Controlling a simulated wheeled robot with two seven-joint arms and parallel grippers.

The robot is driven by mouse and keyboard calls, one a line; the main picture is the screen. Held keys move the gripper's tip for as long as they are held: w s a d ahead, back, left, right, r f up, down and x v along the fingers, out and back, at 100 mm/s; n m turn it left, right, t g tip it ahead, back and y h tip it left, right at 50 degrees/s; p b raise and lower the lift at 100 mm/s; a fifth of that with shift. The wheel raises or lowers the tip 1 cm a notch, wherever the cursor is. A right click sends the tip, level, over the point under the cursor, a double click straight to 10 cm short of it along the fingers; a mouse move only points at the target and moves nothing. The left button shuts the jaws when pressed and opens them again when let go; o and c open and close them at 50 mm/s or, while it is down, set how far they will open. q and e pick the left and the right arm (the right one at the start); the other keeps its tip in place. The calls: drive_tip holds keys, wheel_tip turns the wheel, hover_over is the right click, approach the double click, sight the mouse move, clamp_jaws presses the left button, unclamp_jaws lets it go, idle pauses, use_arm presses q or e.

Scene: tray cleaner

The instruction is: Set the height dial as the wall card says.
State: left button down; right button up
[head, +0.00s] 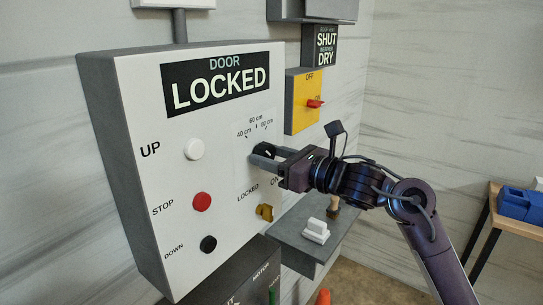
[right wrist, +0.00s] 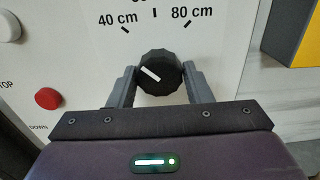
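The height dial (right wrist: 160,73) is a black ribbed knob on the white control panel (head: 135,110). Its white pointer line slants to the upper left, toward the 40 cm side, and looks lower than the 40 cm mark. The marks 40 cm, 60 cm and 80 cm fan out above it. My right gripper (head: 265,156) is at the dial. In the right wrist view its fingers (right wrist: 160,75) lie against both sides of the knob. In the head view the gripper mostly hides the dial. My left gripper is not in view. No card naming a height is readable.
The panel has a DOOR LOCKED sign (head: 216,82), a white UP button (head: 194,149), a red STOP button (head: 202,201), a black DOWN button (head: 208,244) and a yellow key switch (head: 264,212). A yellow box with a red switch (head: 314,103) sits to the right. A grey shelf (head: 300,250) is below.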

drive_tip(key=c, duration=0.5)
drive_tip(key=shift+f+m+b, duration=0.1)
drive_tip(key=shift+m+b, duration=0.45)
drive_tip(key=shift+m, duration=0.15)
drive_tip(key=m+b, duration=0.2)
drive_tip(key=m, duration=0.8)
drive_tip(key=shift+s+r+m, duration=0.1)
drive_tip(key=shift+r+m, duration=0.1)
drive_tip(key=shift+m, duration=0.1)
drive_tip(key=m, duration=0.5)
drive_tip(key=shift+a+m+p, duration=0.1)
drive_tip(key=shift+m+p, duration=0.25)
drive_tip(key=shift+m, duration=0.05)
